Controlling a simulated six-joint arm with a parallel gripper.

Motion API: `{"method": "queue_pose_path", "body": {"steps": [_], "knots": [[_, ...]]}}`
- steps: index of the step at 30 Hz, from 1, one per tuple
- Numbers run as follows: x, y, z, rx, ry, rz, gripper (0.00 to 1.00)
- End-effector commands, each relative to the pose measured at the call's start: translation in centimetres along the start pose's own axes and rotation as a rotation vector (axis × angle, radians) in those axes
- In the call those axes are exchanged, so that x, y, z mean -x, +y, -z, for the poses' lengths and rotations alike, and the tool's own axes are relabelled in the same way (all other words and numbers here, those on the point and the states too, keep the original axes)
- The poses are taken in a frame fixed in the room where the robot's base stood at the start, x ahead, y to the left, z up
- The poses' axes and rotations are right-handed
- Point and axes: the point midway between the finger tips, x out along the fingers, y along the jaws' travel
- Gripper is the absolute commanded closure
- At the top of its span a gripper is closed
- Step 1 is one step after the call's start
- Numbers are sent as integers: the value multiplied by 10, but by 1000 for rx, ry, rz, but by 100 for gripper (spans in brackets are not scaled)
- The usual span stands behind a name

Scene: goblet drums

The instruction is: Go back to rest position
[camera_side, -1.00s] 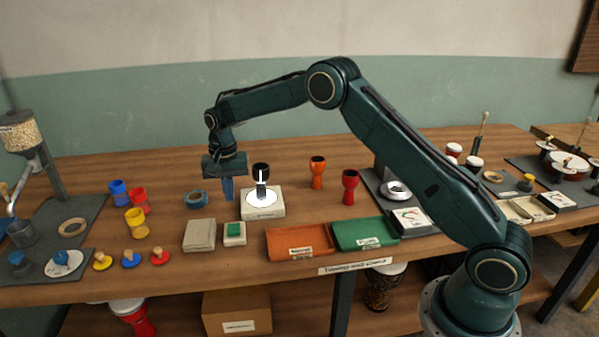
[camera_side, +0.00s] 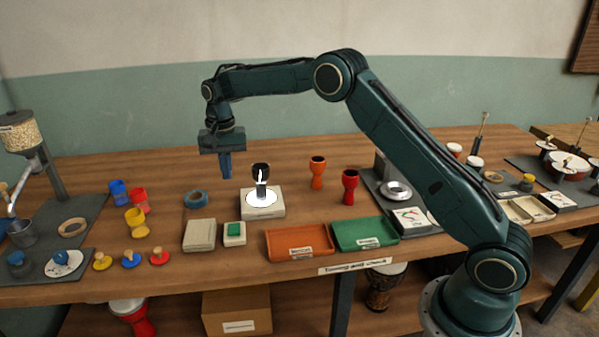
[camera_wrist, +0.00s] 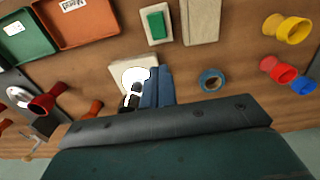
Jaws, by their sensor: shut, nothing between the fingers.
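My gripper (camera_side: 226,166) hangs above the table, pointing down, with its blue fingers together and nothing between them. The fingers look clear of both.
A blue ring (camera_side: 195,199) lies left of the block. An orange drum (camera_side: 317,172) and a red drum (camera_side: 350,186) stand to the right. An orange tray (camera_side: 299,243) and a green tray (camera_side: 364,233) lie in front. The air around my gripper is free.

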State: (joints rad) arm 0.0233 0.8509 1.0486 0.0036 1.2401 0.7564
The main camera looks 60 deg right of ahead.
Motion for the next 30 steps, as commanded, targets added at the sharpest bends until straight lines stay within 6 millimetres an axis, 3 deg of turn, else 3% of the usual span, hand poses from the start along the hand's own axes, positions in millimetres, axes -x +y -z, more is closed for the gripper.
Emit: {"method": "queue_pose_path", "body": {"steps": [5,11,21,30], "knots": [[16,5,-6,22,12,11,100],[52,19,-22,77,39,35,100],[118,58,-66,204,105,82,100],[159,101,-113,317,166,117,100]]}}
